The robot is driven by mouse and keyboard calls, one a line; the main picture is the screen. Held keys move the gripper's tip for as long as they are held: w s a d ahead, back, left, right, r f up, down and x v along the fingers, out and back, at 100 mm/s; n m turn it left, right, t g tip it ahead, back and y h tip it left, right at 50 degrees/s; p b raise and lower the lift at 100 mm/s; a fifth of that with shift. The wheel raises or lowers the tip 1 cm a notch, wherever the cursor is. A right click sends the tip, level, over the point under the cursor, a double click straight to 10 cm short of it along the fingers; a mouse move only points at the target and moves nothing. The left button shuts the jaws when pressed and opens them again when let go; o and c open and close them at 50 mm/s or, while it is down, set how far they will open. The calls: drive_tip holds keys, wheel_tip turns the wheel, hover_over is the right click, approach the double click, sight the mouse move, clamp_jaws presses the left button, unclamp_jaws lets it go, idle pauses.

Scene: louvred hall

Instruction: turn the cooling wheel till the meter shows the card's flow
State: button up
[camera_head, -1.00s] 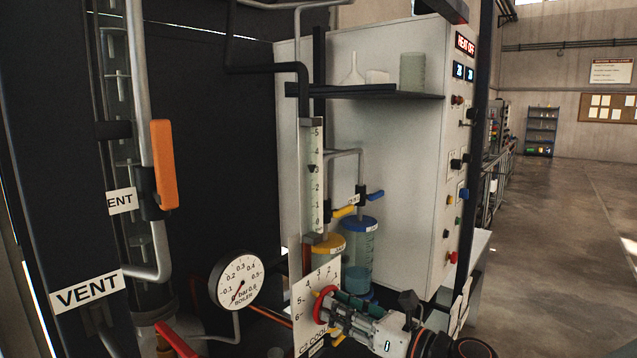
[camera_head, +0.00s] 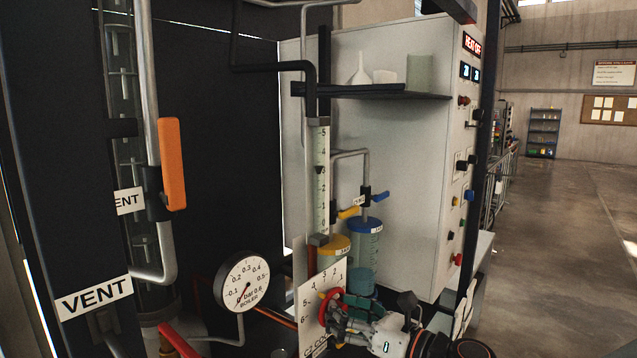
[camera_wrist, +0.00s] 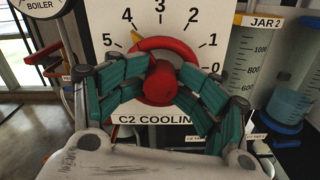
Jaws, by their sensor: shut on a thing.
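The red cooling wheel (camera_head: 330,303) stands in front of a white C2 COOLING dial plate (camera_head: 308,310). My gripper (camera_head: 346,318) is on the wheel. In the wrist view its teal fingers (camera_wrist: 161,88) are shut on the wheel's red hub (camera_wrist: 160,78) from both sides. The meter is an upright scale tube (camera_head: 322,190) marked 0 to 5; its dark float (camera_head: 319,170) sits at about 3. I cannot make out a flow card.
The round boiler gauge (camera_head: 243,282) is left of the wheel. Jars with yellow (camera_head: 334,243) and blue (camera_head: 363,225) lids stand behind it. An orange vent handle (camera_head: 172,163) and a red lever (camera_head: 178,341) are at left. Open floor lies at right.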

drive_tip(key=shift+s+d+f, duration=0.1)
drive_tip(key=shift+d, duration=0.05)
drive_tip(key=v, duration=0.6)
drive_tip(key=shift+s+d, duration=0.2)
drive_tip(key=shift+d, duration=0.1)
drive_tip(key=shift+d, duration=0.1)
idle(0.3)
drive_tip(key=v, duration=1.1)
drive_tip(key=shift+s+d, duration=0.25)
drive_tip(key=shift+s, duration=0.1)
drive_tip(key=shift+c, duration=0.4)
idle(1.4)
